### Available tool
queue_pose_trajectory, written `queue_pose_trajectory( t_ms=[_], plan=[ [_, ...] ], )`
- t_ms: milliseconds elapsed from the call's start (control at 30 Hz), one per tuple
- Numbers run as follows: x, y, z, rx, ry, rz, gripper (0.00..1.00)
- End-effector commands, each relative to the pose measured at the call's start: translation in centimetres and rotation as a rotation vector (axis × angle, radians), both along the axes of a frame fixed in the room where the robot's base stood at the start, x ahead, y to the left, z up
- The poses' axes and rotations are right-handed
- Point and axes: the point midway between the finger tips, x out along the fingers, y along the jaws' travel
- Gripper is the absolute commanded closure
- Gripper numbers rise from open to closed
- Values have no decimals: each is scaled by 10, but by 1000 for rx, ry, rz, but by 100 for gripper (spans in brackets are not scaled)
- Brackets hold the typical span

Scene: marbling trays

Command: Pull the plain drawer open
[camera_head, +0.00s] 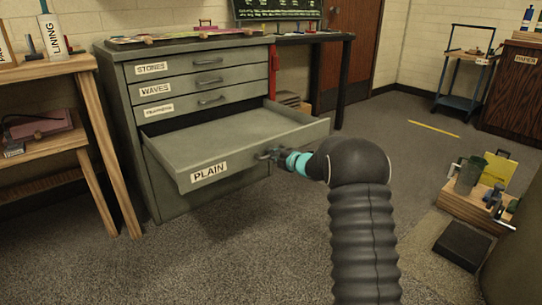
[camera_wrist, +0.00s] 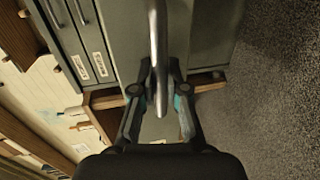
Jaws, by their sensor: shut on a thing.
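The drawer labelled PLAIN (camera_head: 240,143) is the lowest labelled drawer of the grey-green cabinet (camera_head: 150,185). It stands pulled well out, and its bare inside shows in the head view. My gripper (camera_head: 268,155) is at the right part of the drawer front, shut on the drawer's handle. In the wrist view the metal handle bar (camera_wrist: 158,50) runs between the two fingers of my gripper (camera_wrist: 162,85). The exact finger contact is partly hidden.
Closed drawers labelled STONES (camera_head: 180,67), WAVES (camera_head: 180,84) and one more sit above. A wooden bench (camera_head: 85,68) stands at left. A wooden crate (camera_head: 465,207) with a bucket and a dark block (camera_head: 462,245) lie on the floor at right. Carpet before the drawer is clear.

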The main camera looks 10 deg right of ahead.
Motion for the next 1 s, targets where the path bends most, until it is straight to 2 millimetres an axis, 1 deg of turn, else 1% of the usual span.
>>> queue_pose_trajectory(
  t_ms=[33,67,100,167,433,567,667,767,1000],
  plan=[
    [0,0,0,0,0,1,100],
    [0,0,0,0,0,1,85],
    [0,0,0,0,0,0,75],
    [0,0,0,0,0,0,61],
    [0,2,0,0,0,2,61],
    [-4,-1,1,0,0,2,61],
    [-15,-7,4,0,0,1,61],
    [-30,-15,8,0,0,1,61],
    [-71,-38,18,1,-1,1,61]
  ],
)
